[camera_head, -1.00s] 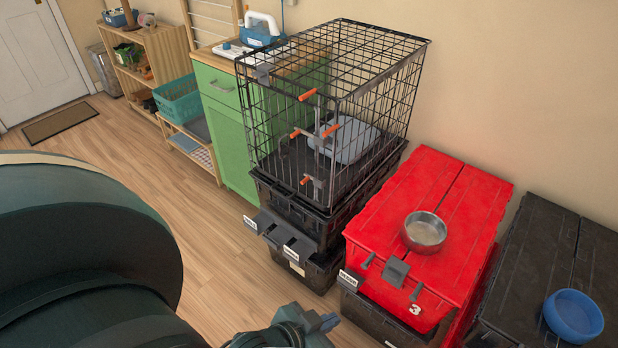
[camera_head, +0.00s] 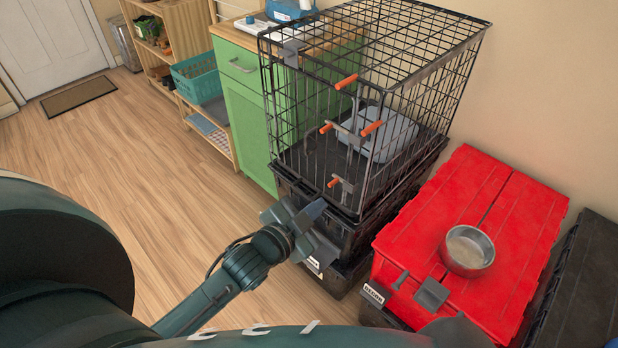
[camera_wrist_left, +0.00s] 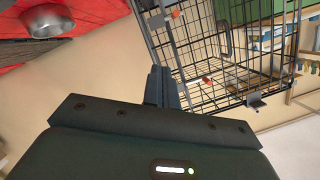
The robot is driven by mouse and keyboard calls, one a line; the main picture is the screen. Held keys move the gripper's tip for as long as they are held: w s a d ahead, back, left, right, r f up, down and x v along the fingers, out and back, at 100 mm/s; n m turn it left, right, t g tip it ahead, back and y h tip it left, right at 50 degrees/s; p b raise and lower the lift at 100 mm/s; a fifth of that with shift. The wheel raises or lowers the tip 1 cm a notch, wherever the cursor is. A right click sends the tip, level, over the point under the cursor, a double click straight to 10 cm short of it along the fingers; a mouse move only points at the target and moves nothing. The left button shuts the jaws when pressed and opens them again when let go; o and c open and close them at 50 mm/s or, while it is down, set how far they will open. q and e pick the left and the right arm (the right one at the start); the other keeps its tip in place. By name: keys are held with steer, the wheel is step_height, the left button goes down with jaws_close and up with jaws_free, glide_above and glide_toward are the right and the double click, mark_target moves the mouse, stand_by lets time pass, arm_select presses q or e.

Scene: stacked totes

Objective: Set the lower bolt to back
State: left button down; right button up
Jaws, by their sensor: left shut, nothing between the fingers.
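The black wire cage (camera_head: 452,75) stands on stacked black totes. Its door front carries several orange-tipped handles. The lower bolt (camera_head: 335,183) is the lowest orange tip, near the cage's bottom front edge; its exact position along its slide is too small to tell. An upper orange handle (camera_head: 346,82) and two middle ones sit above it. My left gripper (camera_head: 318,215) is shut and empty, in front of the totes and below the lower bolt, apparently apart from it. In the left wrist view its closed fingers (camera_wrist_left: 167,84) point toward the cage (camera_wrist_left: 235,60).
A red tote (camera_head: 430,225) with a metal bowl (camera_head: 467,250) on its lid stands right of the cage. A dark tote (camera_head: 590,290) is at the far right. A green cabinet (camera_head: 250,130) stands behind left.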

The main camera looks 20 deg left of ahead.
arm_select(q)
steer(key=shift+w+a+r, duration=0.3)
steer(key=shift+a, duration=0.05)
arm_select(e)
steer(key=shift+a+f, duration=0.1)
steer(key=shift+a, duration=0.2)
arm_select(q)
steer(key=x, duration=1)
steer(key=shift+w+r, duration=0.1)
steer(key=shift+w, duration=0.1)
steer(key=shift+w+a+f+b, duration=0.1)
steer(key=shift+a+f+b, duration=0.05)
steer(key=shift+a+f, duration=0.55)
steer(key=shift+w+a+f+b, duration=0.15)
steer(key=shift+a+f, duration=0.25)
steer(key=shift+f, duration=0.55)
arm_select(e)
steer(key=shift+w+f, duration=0.15)
steer(key=shift+w, duration=0.05)
